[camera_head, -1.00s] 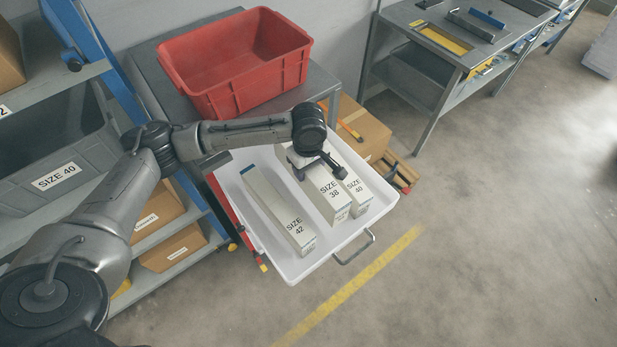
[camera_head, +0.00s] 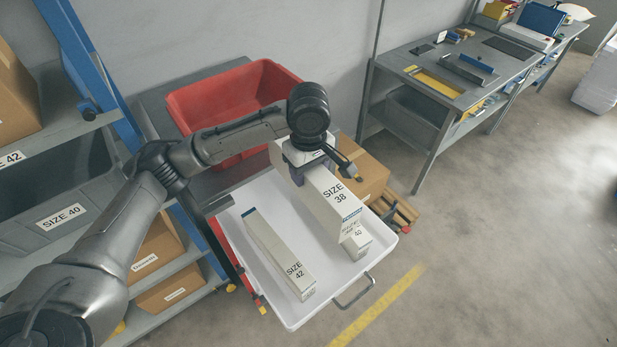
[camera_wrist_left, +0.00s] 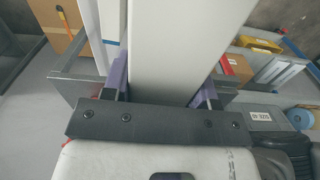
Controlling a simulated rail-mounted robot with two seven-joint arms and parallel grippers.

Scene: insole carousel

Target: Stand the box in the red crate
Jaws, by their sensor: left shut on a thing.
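My left gripper (camera_head: 306,166) is shut on the long white SIZE 38 box (camera_head: 332,192) near its far end. The box is raised above the white tray and tilted, its labelled end toward the camera. In the left wrist view the pale box (camera_wrist_left: 180,45) runs between the purple-padded fingers of my left gripper (camera_wrist_left: 164,82). The red crate (camera_head: 240,90) stands open on a grey table behind my left forearm, which hides part of its front. Its floor is hidden. My right gripper is not in view.
The white tray (camera_head: 262,285) holds the SIZE 42 box (camera_head: 272,245) and the SIZE 40 box (camera_head: 357,241), partly hidden under the held box. A shelf with cartons (camera_head: 160,250) stands left. A cardboard box (camera_head: 368,178) sits behind the tray. The floor at right is clear.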

